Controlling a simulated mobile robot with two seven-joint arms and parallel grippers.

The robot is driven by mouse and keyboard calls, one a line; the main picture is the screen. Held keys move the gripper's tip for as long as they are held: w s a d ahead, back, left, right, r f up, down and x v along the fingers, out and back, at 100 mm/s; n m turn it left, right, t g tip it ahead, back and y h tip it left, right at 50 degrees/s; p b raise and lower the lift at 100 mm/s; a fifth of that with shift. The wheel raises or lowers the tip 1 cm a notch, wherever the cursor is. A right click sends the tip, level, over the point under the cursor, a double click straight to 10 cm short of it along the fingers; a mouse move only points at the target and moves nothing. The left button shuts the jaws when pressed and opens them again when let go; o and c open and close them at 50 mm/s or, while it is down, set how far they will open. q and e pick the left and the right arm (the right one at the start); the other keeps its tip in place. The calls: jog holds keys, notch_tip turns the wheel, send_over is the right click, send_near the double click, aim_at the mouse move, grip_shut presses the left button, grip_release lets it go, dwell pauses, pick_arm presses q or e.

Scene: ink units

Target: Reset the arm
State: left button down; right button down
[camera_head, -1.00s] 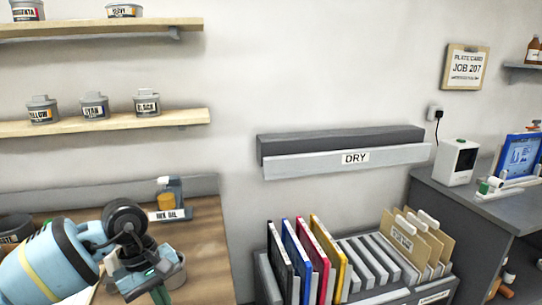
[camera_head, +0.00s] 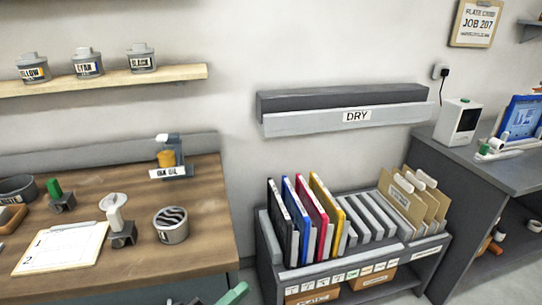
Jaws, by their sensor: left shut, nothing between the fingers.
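My left gripper (camera_head: 233,294) shows only as a green-tipped part at the bottom edge, in front of the wooden bench. It is shut and empty, and most of it and its arm are cut off by the frame. A grey open can with dark wavy stripes inside (camera_head: 171,226) stands on the bench, apart from the gripper. My right gripper is not in view.
The wooden bench (camera_head: 200,245) also bears a clipboard (camera_head: 62,247), a white-topped tool (camera_head: 116,218) and a INK OIL bottle holder (camera_head: 170,158). A rack of coloured folders (camera_head: 310,222) stands right of it. Ink cans line the shelf (camera_head: 110,80).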

pick_arm(q)
jog(key=s+a+f+n+g+y, duration=0.2)
jog(key=s+a+f+n+y, duration=0.5)
jog(key=f+n, duration=0.5)
jog(key=s+a+f+n+g+y, duration=0.2)
jog(key=s+a+f+n+y, duration=0.5)
jog(key=s+f+n, duration=0.5)
jog(key=shift+f+n+g, duration=0.4)
jog(key=shift+f+n, duration=0.3)
jog(key=shift+f, duration=0.25)
